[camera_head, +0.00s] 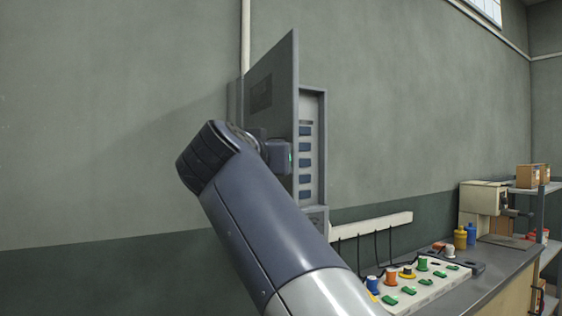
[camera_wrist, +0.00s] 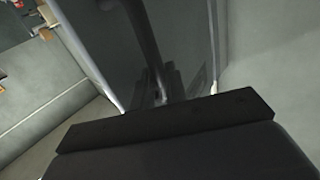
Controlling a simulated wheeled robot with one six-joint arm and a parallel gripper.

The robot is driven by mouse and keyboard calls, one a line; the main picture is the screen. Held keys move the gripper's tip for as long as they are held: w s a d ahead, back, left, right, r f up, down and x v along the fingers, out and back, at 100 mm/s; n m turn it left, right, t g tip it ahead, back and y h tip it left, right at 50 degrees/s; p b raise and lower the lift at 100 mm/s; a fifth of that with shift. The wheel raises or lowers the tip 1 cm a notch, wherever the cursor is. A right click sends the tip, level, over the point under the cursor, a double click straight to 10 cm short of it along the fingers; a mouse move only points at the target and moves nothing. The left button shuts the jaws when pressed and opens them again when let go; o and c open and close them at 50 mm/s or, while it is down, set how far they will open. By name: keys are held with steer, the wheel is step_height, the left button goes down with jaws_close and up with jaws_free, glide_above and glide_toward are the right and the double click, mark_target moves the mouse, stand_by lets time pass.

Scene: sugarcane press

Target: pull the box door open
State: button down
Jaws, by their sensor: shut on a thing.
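The grey box door (camera_head: 268,85) stands swung out from the wall box (camera_head: 318,110) in the head view, so the inside with several dark switches shows to its right. My gripper (camera_head: 284,157) is at the lower part of the door, partly hidden by my own arm. In the wrist view, my gripper (camera_wrist: 162,92) is shut on the dark bar-like door handle (camera_wrist: 143,35), which runs up along the door's face (camera_wrist: 180,40). The grip itself is small and dark there.
A workbench (camera_head: 480,280) at the lower right carries a panel (camera_head: 425,285) of coloured buttons, a beige machine (camera_head: 482,197) and bottles. A white wall strip (camera_head: 372,225) with hanging cables is right of the box. The wall left of the box is bare.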

steer(key=shift+a+f, duration=0.2)
steer(key=shift+a, duration=0.35)
steer(key=shift+a+f, duration=0.2)
steer(key=shift+a, duration=0.35)
steer(key=c, duration=1.7)
jaws_free()
steer(key=shift+w+f, duration=0.1)
steer(key=shift+o, duration=1.3)
steer(key=shift+r, duration=0.2)
steer(key=shift+s+r, duration=0.1)
steer(key=shift+s, duration=0.1)
steer(key=v, duration=1)
steer(key=shift+s+b, duration=0.35)
